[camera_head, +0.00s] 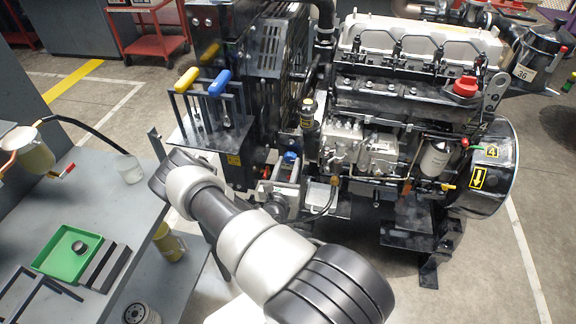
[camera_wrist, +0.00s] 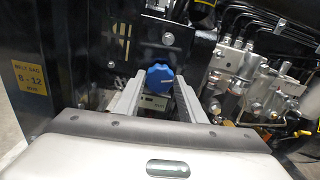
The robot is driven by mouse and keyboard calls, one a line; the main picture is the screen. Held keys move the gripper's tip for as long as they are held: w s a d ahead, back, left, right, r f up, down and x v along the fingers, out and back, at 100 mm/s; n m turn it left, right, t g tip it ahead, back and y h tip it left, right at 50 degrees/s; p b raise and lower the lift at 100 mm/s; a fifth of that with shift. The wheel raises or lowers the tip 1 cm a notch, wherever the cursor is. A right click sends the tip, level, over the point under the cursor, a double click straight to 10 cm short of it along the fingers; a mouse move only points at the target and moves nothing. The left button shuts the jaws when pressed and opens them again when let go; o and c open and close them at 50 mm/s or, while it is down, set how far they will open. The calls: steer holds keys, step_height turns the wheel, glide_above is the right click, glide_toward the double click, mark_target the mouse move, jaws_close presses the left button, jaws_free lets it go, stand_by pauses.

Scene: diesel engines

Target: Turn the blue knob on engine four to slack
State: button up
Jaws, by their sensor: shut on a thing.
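The blue knob (camera_wrist: 160,78) is a lobed knob between the tips of my gripper (camera_wrist: 160,90) in the wrist view. One finger lies on each side of it, and the gripper is shut on it. In the head view the knob (camera_head: 290,157) shows as a small blue shape at the front of the engine (camera_head: 400,95), just beyond my gripper (camera_head: 283,183). A yellow 4 label (camera_head: 491,152) is on the round housing at the engine's right. The knob's pointer and any slack mark cannot be made out.
Pipes and a white filter (camera_head: 434,160) are to the right. A grey workbench (camera_head: 110,185) holds a green tray (camera_head: 62,262). A yellow belt label (camera_wrist: 32,76) is left of the knob.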

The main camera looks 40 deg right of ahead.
steer(key=n, duration=0.3)
steer(key=shift+a+f+b, duration=0.1)
steer(key=shift+b, duration=0.2)
steer(key=n, duration=0.4)
steer(key=shift+n, duration=0.3)
steer(key=n+b, duration=0.1)
steer(key=n, duration=0.3)
steer(key=shift+f, duration=0.1)
steer(key=shift+n, duration=1.6)
steer(key=o, duration=1)
steer(key=shift+o, duration=0.2)
